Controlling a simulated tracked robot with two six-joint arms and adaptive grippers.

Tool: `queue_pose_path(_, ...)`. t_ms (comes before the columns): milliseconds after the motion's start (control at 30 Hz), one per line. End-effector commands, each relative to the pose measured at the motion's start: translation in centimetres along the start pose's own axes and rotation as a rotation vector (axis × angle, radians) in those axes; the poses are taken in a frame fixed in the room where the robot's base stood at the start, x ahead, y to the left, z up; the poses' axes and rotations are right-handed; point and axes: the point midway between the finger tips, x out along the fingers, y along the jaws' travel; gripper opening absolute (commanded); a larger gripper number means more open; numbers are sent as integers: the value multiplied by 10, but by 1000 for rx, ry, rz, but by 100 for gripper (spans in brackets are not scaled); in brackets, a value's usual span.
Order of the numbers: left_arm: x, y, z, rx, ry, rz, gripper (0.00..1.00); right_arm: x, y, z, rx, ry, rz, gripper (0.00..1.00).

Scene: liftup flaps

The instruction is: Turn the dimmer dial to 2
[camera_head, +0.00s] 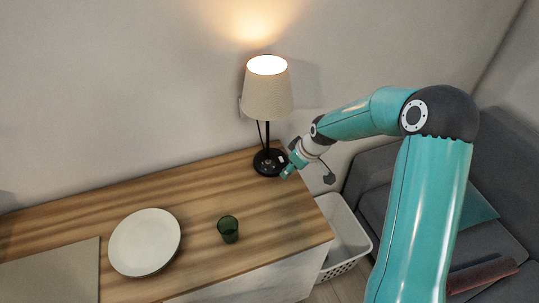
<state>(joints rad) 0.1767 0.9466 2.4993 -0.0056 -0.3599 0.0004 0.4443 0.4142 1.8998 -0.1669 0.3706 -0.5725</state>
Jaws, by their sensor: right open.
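A lit table lamp (268,95) with a ribbed cream shade stands at the back right of the wooden table. Its round black base (266,164) has small light marks on top. The dimmer dial and its setting are too small to make out. My right gripper (290,170) is open at the right edge of the lamp base, with its teal fingertip end low beside it. I cannot tell whether it touches the base. My left gripper is not in view.
A white plate (145,242) and a dark green cup (228,230) stand on the table (190,205), left of a clear front right corner. A grey mat (55,277) lies at left. A white basket (345,232) and a grey sofa (375,165) are to the right.

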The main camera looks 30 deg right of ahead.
Motion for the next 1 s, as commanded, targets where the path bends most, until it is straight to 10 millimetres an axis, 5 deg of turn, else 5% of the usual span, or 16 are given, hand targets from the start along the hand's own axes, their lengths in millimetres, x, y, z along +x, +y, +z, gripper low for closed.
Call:
queue_pose_path(400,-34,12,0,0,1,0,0,31,0,-77,2,-2,-1,44)
queue_pose_path(600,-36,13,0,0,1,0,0,55,1,-72,5,-3,0,44)
queue_pose_path(1000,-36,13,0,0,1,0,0,60,2,-72,5,0,1,39)
